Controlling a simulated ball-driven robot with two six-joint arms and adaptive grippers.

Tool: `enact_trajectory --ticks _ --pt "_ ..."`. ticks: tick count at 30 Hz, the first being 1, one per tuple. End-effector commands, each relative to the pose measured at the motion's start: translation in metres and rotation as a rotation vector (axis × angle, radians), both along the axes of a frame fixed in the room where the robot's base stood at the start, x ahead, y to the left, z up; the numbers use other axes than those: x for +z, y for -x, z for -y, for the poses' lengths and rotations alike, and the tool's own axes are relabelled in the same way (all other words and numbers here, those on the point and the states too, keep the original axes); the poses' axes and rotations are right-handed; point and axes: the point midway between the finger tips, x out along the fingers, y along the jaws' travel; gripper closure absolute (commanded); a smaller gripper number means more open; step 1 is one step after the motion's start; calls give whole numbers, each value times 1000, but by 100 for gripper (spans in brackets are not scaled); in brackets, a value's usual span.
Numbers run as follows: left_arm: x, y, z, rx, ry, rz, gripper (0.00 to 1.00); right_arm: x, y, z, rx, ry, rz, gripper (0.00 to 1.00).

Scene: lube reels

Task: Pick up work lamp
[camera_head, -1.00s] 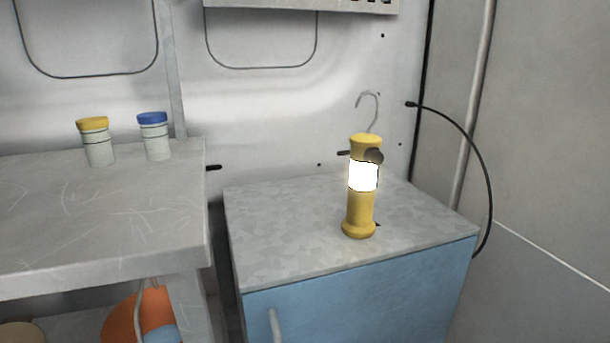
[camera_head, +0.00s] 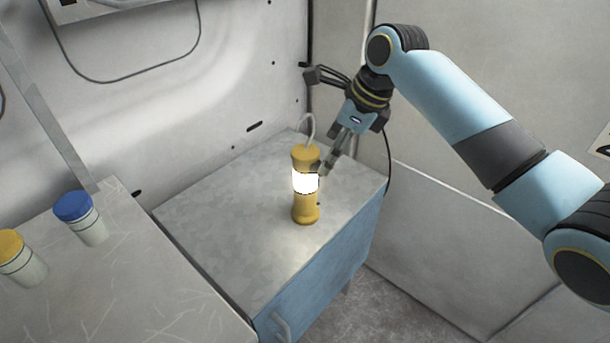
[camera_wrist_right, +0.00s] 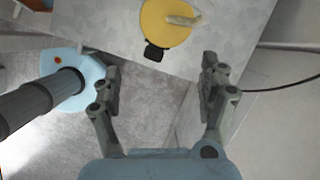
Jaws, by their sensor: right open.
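The work lamp (camera_head: 305,208) is yellow with a glowing white middle and a grey hook on top. It stands upright on the grey top of the blue cabinet. My right gripper (camera_head: 327,168) is close to the lamp's right side in the head view. In the right wrist view the lamp's yellow top (camera_wrist_right: 165,27) lies ahead of the fingertips, near the cabinet top's edge. My right gripper (camera_wrist_right: 162,75) is open there, with nothing between its fingers. My left gripper is not in view.
The blue cabinet (camera_head: 200,225) has free room around the lamp. A workbench (camera_head: 120,290) at the left holds a blue-capped jar (camera_head: 85,222) and a yellow-capped jar (camera_head: 20,262). Walls stand behind and to the right.

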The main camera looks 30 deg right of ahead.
Motion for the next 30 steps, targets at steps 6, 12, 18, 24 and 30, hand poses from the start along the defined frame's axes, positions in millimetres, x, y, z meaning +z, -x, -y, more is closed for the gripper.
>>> enact_trajectory --ticks 6,12,18,24,30 --pt "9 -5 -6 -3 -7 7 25 24 -12 -3 -138 -68 -30 23" --pt "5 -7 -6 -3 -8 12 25 -8 -23 -11 -143 -70 -29 23" --pt "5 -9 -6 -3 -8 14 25 -23 -29 -15 -141 -68 -28 23" --pt "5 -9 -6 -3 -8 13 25 -50 -41 -24 -142 -68 -31 23" --pt "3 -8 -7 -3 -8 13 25 -66 -46 -27 -140 -67 -27 23"
